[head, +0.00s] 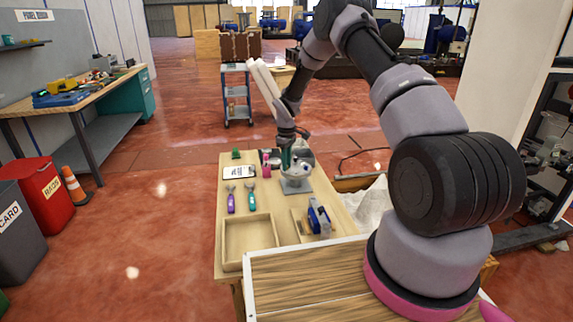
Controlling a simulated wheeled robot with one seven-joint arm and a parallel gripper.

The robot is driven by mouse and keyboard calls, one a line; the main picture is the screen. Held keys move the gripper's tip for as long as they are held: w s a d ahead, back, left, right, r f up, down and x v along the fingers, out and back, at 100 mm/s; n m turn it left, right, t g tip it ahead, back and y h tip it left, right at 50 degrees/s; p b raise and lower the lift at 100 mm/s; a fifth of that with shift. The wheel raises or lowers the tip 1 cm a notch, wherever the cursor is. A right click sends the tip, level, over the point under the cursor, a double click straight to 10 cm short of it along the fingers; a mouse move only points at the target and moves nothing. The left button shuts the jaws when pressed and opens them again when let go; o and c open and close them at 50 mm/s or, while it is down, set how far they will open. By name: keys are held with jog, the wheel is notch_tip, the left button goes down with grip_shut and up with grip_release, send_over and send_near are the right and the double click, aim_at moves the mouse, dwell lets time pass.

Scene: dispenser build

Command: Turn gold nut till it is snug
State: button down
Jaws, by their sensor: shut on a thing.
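My gripper (286,150) is over the far part of the workbench, pointing down. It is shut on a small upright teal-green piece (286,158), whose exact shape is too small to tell. Right beside and below it is a pale grey assembly (298,171) on a flat grey base (296,186). I cannot tell whether the teal-green piece touches the assembly. The gold nut cannot be made out at this size; the gripper and the assembly may hide it.
On the workbench (231,160) are a wooden tray (249,264), a purple-handled tool (231,202), a teal-handled tool (251,197), a white card (239,172), a pink item (265,160) and a blue device (318,217). White cloth (370,207) lies to the right.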

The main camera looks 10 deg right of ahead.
jog(key=m, duration=0.4)
jog(key=shift+m, duration=0.3)
jog(key=m, duration=0.4)
jog(key=shift+m, duration=0.4)
jog(key=c, duration=0.8)
grip_release()
notch_tip(320, 180, up, 11)
jog(key=shift+f, duration=0.1)
